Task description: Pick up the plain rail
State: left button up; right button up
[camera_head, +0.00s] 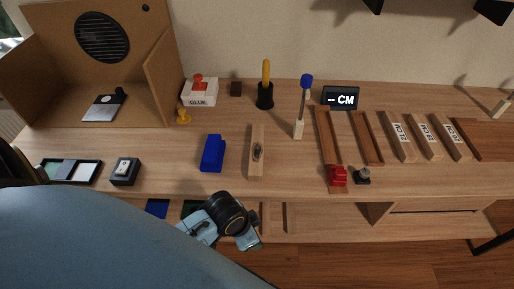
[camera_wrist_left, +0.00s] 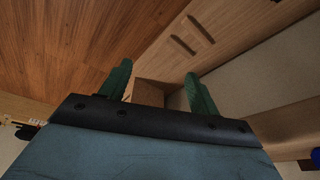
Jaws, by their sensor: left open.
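Two long brown wooden rails lie on the bench at the right of the head view. The longer rail (camera_head: 326,140) has a red block (camera_head: 338,176) at its near end. The shorter rail (camera_head: 367,138) lies to its right with nothing on it; a small dark knob piece stands near its front end. I cannot tell for sure which is the plain rail. My left gripper (camera_wrist_left: 158,88) is open and empty, its two green fingers spread in the left wrist view, below the bench's front. No rail shows between them. My right gripper is not in view.
Several labelled wooden blocks (camera_head: 426,136) lie right of the rails. A wooden piece with an oval fitting (camera_head: 257,152), a blue block (camera_head: 213,153) and a white stand with a blue top (camera_head: 306,82) are left of them. The bench's front edge separates the gripper from these.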

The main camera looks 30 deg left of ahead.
pick_arm(q)
jog(key=w+d+r+m+h, duration=0.1)
jog(key=w+d+r+m, duration=0.15)
jog(key=r, duration=0.25)
jog(key=w+d+r+m, duration=0.1)
jog(key=w+r+m, duration=0.1)
jog(key=r+m, duration=0.2)
notch_tip(320, 180, up, 14)
jog(key=m+g+y, duration=0.2)
jog(key=m+g, duration=0.1)
jog(key=m, duration=1.4)
send_over(257, 149)
notch_tip(257, 149, down, 8)
jog(key=shift+a+f+b, duration=0.1)
jog(key=shift+f+b, duration=0.05)
jog(key=shift+b, duration=0.2)
notch_tip(257, 149, down, 4)
jog(key=shift+r+b, duration=0.15)
jog(key=shift+b, duration=0.2)
jog(key=shift+f, duration=0.4)
jog(key=shift+m, duration=0.25)
jog(key=c, duration=1.1)
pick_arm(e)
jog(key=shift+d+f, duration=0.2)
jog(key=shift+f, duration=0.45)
